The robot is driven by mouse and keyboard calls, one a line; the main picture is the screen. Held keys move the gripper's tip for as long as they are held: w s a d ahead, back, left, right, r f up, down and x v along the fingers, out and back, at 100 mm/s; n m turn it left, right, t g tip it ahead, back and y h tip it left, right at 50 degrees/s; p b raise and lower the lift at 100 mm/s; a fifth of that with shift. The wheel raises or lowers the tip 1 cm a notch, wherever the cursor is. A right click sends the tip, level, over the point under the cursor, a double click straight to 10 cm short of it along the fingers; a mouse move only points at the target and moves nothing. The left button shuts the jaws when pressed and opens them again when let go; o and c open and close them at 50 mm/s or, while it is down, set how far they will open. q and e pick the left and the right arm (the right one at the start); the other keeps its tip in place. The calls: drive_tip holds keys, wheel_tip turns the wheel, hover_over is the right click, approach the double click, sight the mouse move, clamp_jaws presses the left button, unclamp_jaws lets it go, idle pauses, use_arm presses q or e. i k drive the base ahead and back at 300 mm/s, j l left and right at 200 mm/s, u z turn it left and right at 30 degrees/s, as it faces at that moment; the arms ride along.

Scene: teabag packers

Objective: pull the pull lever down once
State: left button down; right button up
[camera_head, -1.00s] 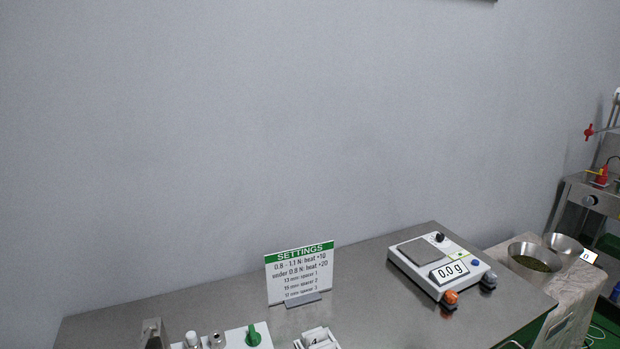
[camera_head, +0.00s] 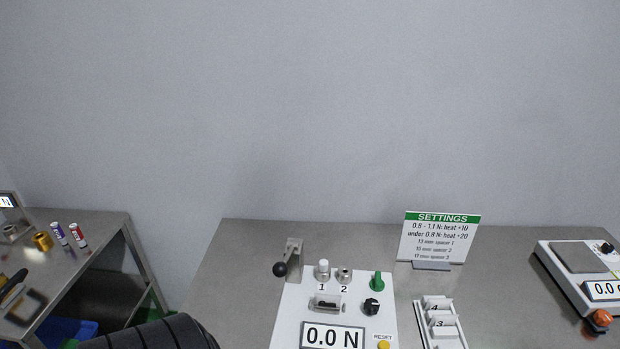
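The pull lever (camera_head: 289,258) stands at the back left corner of a white tester panel (camera_head: 289,310) on the steel table. It has a metal bracket and a black ball knob (camera_head: 280,269) sticking out toward the front left. The panel carries posts marked 1 and 2, a green knob (camera_head: 377,281), a black knob (camera_head: 371,306) and a display (camera_head: 332,337) reading 0.0 N. A dark ribbed part of my arm shows at the bottom left. Neither gripper is in view.
A white spacer rack (camera_head: 440,322) and a SETTINGS sign (camera_head: 437,238) stand right of the panel. A scale (camera_head: 582,272) is at the far right. A separate steel table (camera_head: 92,228) at left holds small tubes and a brass ring. The table left of the lever is bare.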

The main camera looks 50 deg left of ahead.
sight(280, 269)
drive_tip(key=k+j+z, duration=0.4)
drive_tip(key=k+j, duration=0.25)
drive_tip(key=k+j+z, duration=0.35)
drive_tip(key=k+j, duration=0.2)
drive_tip(key=k, duration=0.2)
drive_tip(key=k+j, duration=0.15)
drive_tip(key=k, duration=0.15)
